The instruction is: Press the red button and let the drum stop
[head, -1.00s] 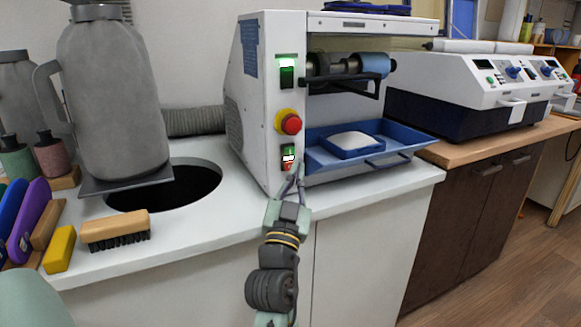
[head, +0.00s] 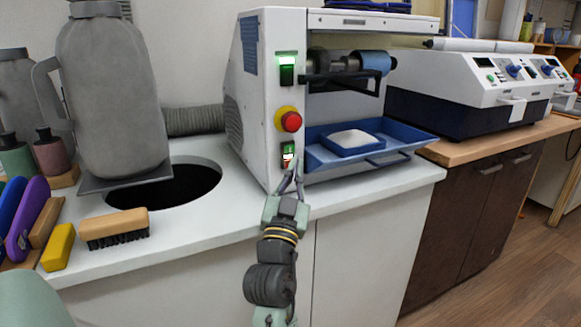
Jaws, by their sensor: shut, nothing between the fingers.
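The white grinding machine (head: 258,135) stands on the white counter. Its narrow front panel carries a round red button (head: 291,121) on a yellow base, a green-lit switch (head: 287,70) above it and another lit switch (head: 288,153) below it. The drum (head: 355,64), with a blue part at its right end, sits in the upper opening behind a dark bar. My gripper (head: 295,165) is shut and empty, pointing up. Its tips are at the lower switch in the picture, below the red button and apart from it. Whether the tips touch the lower switch I cannot tell.
A blue tray (head: 405,150) juts out from the machine, to the right of my gripper. A grey jug (head: 112,95), a dark round hole (head: 190,190) and a brush (head: 114,228) are on the left. Free room lies in front of the counter.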

